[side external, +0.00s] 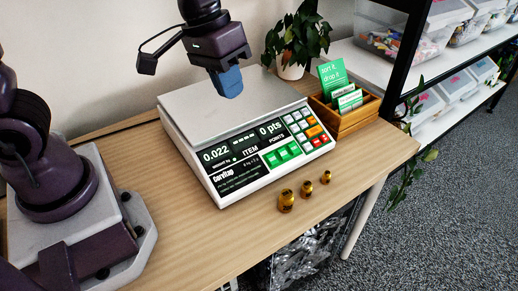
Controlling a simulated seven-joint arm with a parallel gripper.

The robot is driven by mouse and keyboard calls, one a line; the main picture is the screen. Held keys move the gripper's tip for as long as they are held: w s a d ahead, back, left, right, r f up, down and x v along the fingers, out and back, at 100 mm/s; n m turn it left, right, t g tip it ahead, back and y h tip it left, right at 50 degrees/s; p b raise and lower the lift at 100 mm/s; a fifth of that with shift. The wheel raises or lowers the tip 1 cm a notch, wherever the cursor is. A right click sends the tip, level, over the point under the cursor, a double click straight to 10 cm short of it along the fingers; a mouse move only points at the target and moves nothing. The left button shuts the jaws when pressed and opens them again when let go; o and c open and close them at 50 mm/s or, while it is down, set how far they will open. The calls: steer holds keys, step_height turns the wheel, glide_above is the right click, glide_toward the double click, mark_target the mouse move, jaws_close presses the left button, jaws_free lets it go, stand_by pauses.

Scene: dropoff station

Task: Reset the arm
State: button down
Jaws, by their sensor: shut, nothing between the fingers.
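My gripper (229,92) shows at the top middle of the side external view, with blue fingers pointing down. It is shut and empty. It hangs over the back part of the white weighing scale (215,190), whose flat grey plate (262,98) looks bare. The scale's front panel reads 0.022 and 0 pts and has coloured buttons. The gap between my fingertips and the plate is hard to judge from this angle.
Several brass weights (286,201) stand in front of the scale near the table edge. A wooden box (346,118) with green cards stands to the right. A potted plant (291,70) is behind. The wooden table (190,235) is clear at front left. A black-framed shelf (408,55) holds bins.

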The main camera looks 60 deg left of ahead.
steer(key=s+a+r+m+t+y, duration=0.1)
steer(key=s+a+r+t+y, duration=0.1)
steer(key=s+a+r, duration=0.4)
steer(key=shift+s+r+m+t, duration=0.3)
steer(key=shift+s+r+t, duration=0.45)
steer(key=shift+s, duration=1.5)
